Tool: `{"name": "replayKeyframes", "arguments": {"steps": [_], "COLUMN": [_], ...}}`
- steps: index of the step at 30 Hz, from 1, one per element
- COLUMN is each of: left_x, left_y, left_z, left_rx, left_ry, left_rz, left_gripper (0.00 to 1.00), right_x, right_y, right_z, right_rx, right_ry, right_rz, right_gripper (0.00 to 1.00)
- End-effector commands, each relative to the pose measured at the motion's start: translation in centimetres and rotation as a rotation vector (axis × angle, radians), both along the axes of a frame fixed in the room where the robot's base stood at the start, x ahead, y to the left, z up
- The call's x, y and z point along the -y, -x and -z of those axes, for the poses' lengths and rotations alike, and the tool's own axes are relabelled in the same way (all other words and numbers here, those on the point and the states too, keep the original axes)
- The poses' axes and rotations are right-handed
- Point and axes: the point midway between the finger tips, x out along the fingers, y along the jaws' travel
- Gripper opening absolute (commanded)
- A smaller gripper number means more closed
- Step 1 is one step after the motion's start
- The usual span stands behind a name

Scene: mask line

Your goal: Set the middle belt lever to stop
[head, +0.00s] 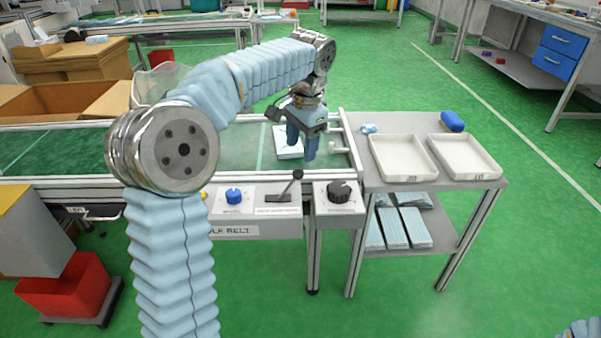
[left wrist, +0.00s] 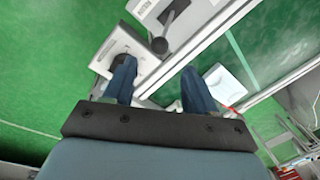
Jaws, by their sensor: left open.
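The belt lever (head: 289,186) has a dark handle with a round black knob, on a grey control panel (head: 257,211) at the belt's front edge. It leans to the right in the head view. Its knob (left wrist: 159,45) also shows in the left wrist view, beyond the fingers. My left gripper (head: 302,150) points down with its blue fingers apart and empty, above and behind the lever near the belt's right end. In the left wrist view my left gripper (left wrist: 158,85) touches nothing that I can make out. The panel's small print is unreadable. My right gripper is out of view.
A blue knob (head: 234,195) sits left of the lever and a black dial (head: 339,190) right of it. A white item (head: 288,142) lies on the green belt (head: 240,150). A side table to the right holds two white trays (head: 402,175) and a blue object (head: 452,121).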

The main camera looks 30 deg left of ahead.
Motion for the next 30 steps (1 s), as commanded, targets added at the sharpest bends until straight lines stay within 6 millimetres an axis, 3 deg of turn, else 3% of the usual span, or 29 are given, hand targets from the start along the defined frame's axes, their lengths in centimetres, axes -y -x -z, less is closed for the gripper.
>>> {"name": "replayKeyframes", "arguments": {"steps": [1,6,12,25,30], "left_x": [-0.2,-0.6,-0.9,-1.0,-1.0], "left_y": [0.0,-0.2,-0.4,-0.5,-0.5], "left_z": [1.5,5.3,8.4,9.5,9.4], "left_rx": [-0.004,-0.004,-0.002,0.001,0.000], "left_ry": [0.000,0.000,0.001,0.001,0.001], "left_rz": [-0.001,-0.001,-0.001,0.000,0.000], "left_gripper": [0.56,0.56,0.56,0.56,0.30], "right_x": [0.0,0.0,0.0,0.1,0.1], "right_y": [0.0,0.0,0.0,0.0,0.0], "right_z": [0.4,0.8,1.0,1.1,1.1], "right_rx": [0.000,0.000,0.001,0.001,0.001], "right_ry": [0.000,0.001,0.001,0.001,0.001], "right_rz": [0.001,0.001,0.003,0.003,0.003], "right_gripper": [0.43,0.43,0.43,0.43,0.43]}}
